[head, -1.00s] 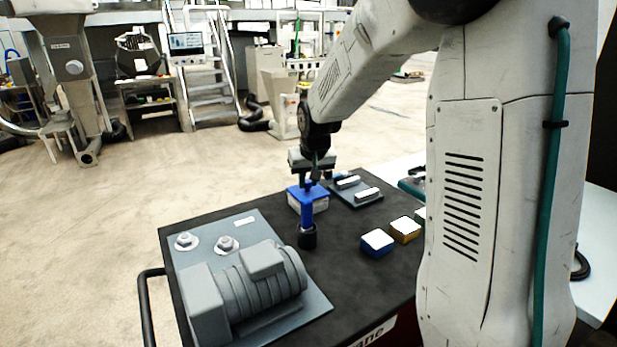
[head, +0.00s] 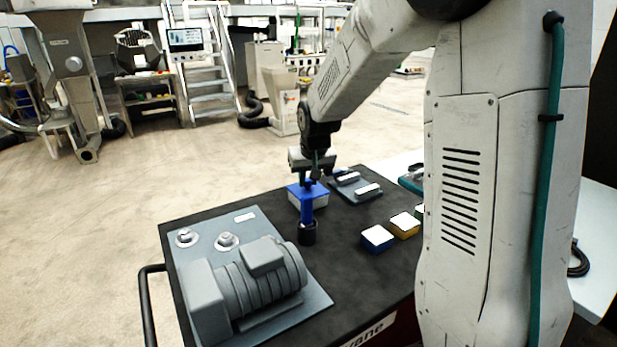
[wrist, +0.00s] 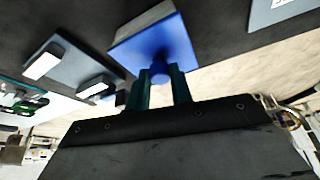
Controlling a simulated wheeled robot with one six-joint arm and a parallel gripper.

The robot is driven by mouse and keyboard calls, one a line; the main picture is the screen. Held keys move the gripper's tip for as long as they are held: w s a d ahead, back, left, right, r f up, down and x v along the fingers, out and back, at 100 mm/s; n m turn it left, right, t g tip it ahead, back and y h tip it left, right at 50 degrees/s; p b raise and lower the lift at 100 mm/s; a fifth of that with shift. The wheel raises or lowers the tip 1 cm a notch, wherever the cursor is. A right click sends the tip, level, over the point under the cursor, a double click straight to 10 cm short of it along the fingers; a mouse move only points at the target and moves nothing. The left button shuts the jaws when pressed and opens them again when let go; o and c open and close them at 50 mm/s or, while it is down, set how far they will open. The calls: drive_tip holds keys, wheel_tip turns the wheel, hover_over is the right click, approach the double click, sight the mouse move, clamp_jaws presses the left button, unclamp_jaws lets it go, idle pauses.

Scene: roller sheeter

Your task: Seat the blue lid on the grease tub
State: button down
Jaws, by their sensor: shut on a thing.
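The blue lid (head: 293,189) is at the grease tub (head: 321,201), a pale box near the far edge of the black cart top. My gripper (wrist: 162,80) is shut on the lid's round knob, and the blue plate of the lid (wrist: 135,47) spreads beyond the fingers. In the head view my gripper (head: 312,177) points down above the tub. The tub's pale side (wrist: 150,20) shows against the lid in the wrist view. I cannot tell whether the lid rests fully down or stands slightly off. A blue post partly hides the tub and lid.
The blue post (head: 307,212) stands in a black cup just in front of the tub. A grey motor (head: 260,275) lies on a plate at front left. Small blue (head: 377,240) and yellow (head: 404,225) boxes stand right. A grey plate with two pale bars (head: 355,187) lies beyond.

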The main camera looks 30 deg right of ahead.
drive_tip(key=c, duration=0.7)
unclamp_jaws()
drive_tip(key=shift+c, duration=0.2)
drive_tip(key=shift+r, duration=0.15)
drive_tip(key=shift+r, duration=3.35)
